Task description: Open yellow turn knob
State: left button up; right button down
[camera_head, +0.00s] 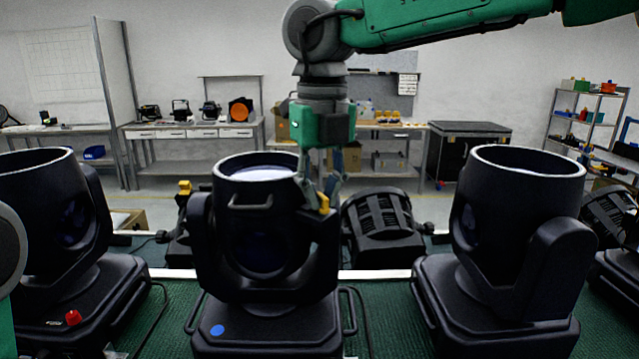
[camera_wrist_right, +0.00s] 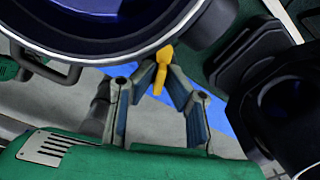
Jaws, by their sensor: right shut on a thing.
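The yellow turn knob (camera_head: 323,203) is on the upper right side of the middle black par can (camera_head: 262,240). My right gripper (camera_head: 325,190) reaches down from above, its fingers at the knob. In the right wrist view the yellow knob (camera_wrist_right: 161,70) sits between the converging fingertips of my right gripper (camera_wrist_right: 160,75), which is shut on it. The can's round rim (camera_wrist_right: 110,55) fills the top left there. A second yellow knob (camera_head: 184,187) shows on the can's left side.
Another par can (camera_head: 515,240) stands to the right, and one (camera_head: 55,230) with a red part (camera_head: 73,317) stands to the left. A dark fixture (camera_head: 376,228) is close behind the gripper. Workbenches and shelves are farther back.

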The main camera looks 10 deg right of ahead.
jog(key=m, duration=0.2)
jog(key=m+p, duration=0.1)
jog(key=m, duration=0.1)
jog(key=m+p, duration=0.1)
jog(key=m, duration=0.1)
jog(key=shift+s+f, duration=0.3)
jog(key=shift+f, duration=0.05)
jog(key=m, duration=0.3)
jog(key=shift+m+p, duration=0.3)
jog(key=shift+f+m, duration=0.15)
jog(key=shift+m, duration=0.85)
jog(key=c, duration=1.8)
grip_release()
jog(key=shift+d, duration=0.1)
jog(key=shift+s, duration=0.1)
